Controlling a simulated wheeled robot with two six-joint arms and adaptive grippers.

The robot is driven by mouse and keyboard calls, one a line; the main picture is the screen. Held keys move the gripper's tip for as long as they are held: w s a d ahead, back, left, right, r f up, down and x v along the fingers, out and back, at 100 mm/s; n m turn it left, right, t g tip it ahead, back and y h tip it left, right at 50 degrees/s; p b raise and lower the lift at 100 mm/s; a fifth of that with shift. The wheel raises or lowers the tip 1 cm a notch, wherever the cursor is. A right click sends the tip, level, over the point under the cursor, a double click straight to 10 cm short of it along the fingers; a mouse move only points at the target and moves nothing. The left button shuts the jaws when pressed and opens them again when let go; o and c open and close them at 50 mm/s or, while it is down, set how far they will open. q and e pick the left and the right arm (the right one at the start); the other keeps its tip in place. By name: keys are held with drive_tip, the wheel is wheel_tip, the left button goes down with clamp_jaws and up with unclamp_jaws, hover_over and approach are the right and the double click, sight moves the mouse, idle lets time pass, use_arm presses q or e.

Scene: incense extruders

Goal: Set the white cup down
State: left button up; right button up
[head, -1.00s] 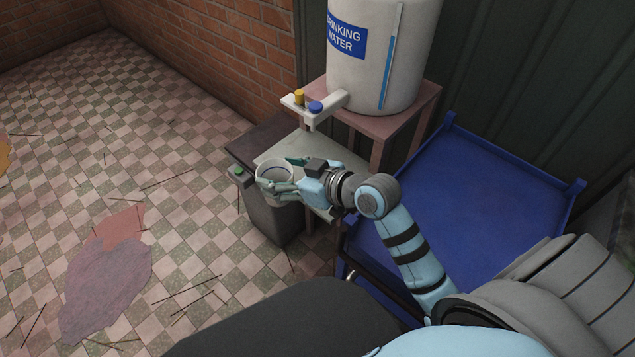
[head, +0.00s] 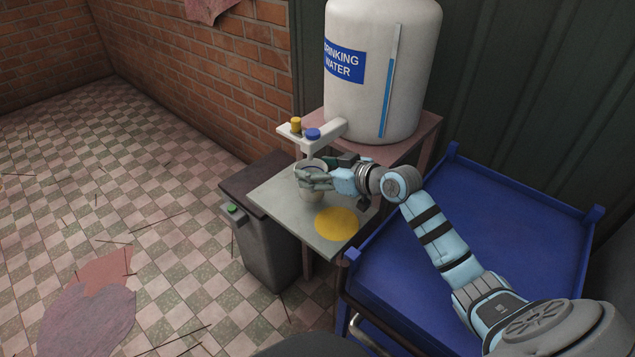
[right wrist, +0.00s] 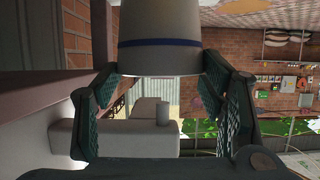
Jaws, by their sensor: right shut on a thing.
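The white cup (head: 312,190) is upright in my right gripper (head: 316,178), whose fingers close around its side. The cup is over the back part of the grey shelf (head: 273,204), below and close to the tap block. I cannot tell whether its base touches the shelf. In the right wrist view the cup (right wrist: 160,35) shows a dark blue band and appears upside down, between the two fingers of the right gripper (right wrist: 160,73). A yellow round patch (head: 337,224) lies on the shelf in front of the cup. My left gripper is not in view.
The drinking water tank (head: 370,95) stands on a reddish stand behind, with its tap block (head: 325,135) overhanging the shelf. A dark bin (head: 262,240) stands at the shelf's left. A blue platform (head: 480,225) is at the right. The shelf's left and front parts are clear.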

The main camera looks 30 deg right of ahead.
wheel_tip(320, 180, down, 2)
drive_tip(key=shift+f+b, duration=0.15)
drive_tip(key=shift+b, duration=0.2)
drive_tip(key=shift+f, duration=0.15)
drive_tip(key=shift+a, duration=0.1)
drive_tip(key=o, duration=1.8)
drive_tip(key=shift+c, duration=0.2)
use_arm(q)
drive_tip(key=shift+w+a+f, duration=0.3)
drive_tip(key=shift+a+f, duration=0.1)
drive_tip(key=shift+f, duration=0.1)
